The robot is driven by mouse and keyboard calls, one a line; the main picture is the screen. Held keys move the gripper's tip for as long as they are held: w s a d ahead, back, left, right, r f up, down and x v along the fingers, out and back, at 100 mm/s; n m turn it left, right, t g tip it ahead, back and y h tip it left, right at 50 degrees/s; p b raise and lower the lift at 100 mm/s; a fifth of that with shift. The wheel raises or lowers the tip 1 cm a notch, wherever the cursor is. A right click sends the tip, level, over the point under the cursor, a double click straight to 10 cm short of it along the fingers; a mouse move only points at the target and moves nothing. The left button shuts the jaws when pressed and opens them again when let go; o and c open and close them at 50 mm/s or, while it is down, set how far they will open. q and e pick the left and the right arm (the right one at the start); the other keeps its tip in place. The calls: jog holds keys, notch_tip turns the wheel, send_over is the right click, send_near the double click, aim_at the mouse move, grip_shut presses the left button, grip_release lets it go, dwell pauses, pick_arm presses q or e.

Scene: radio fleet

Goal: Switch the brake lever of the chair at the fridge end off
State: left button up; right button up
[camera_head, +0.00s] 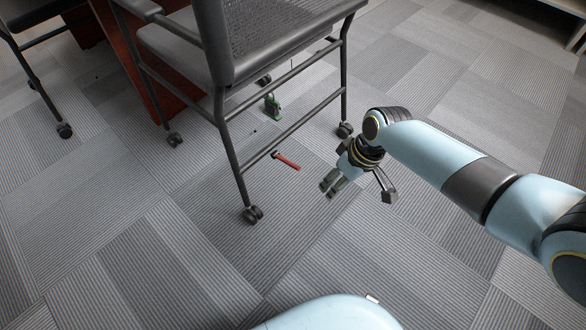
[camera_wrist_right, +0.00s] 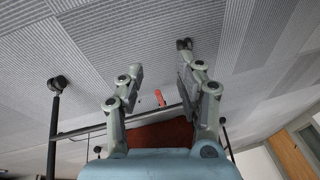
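The chair (camera_head: 279,78) is dark grey with a mesh back, thin metal legs and casters. It stands at the upper middle of the head view. A red lever with a dark end (camera_head: 286,161) shows by its lower side bar; I cannot tell how it is attached. A small red part, probably the lever, shows between the fingers in the wrist view (camera_wrist_right: 159,97). My right gripper (camera_head: 361,190) is open and empty, right of the lever and apart from it. Its spread fingers show in the wrist view (camera_wrist_right: 161,80). My left gripper is not in view.
A small green device (camera_head: 272,105) stands on the carpet beneath the chair. A reddish-brown desk (camera_head: 140,75) is behind the chair, and part of another chair (camera_head: 28,68) is at the upper left. The carpet at the lower left and upper right is clear.

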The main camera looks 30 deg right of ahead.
jog(key=w+a+n+b, duration=0.1)
jog(key=w+b, duration=0.4)
jog(key=w, duration=0.3)
jog(key=t+b, duration=0.2)
jog(key=b, duration=0.1)
send_near(292, 163)
jog(key=f, duration=0.2)
jog(key=shift+y, duration=0.4)
jog(key=b+x, duration=0.1)
jog(key=x, duration=0.1)
jog(key=b+x, duration=0.1)
jog(key=x, duration=0.1)
jog(key=b+x, duration=0.1)
jog(key=x, duration=0.1)
jog(key=shift+w+f+b, duration=0.15)
jog(key=shift+w+b, duration=0.25)
jog(key=shift+w+a+f+b, duration=0.2)
jog(key=shift+w+f+b, duration=0.1)
jog(key=shift+f+b, duration=0.25)
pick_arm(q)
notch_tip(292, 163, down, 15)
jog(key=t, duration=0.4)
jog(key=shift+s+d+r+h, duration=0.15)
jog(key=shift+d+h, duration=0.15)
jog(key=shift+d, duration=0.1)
pick_arm(e)
grip_shut()
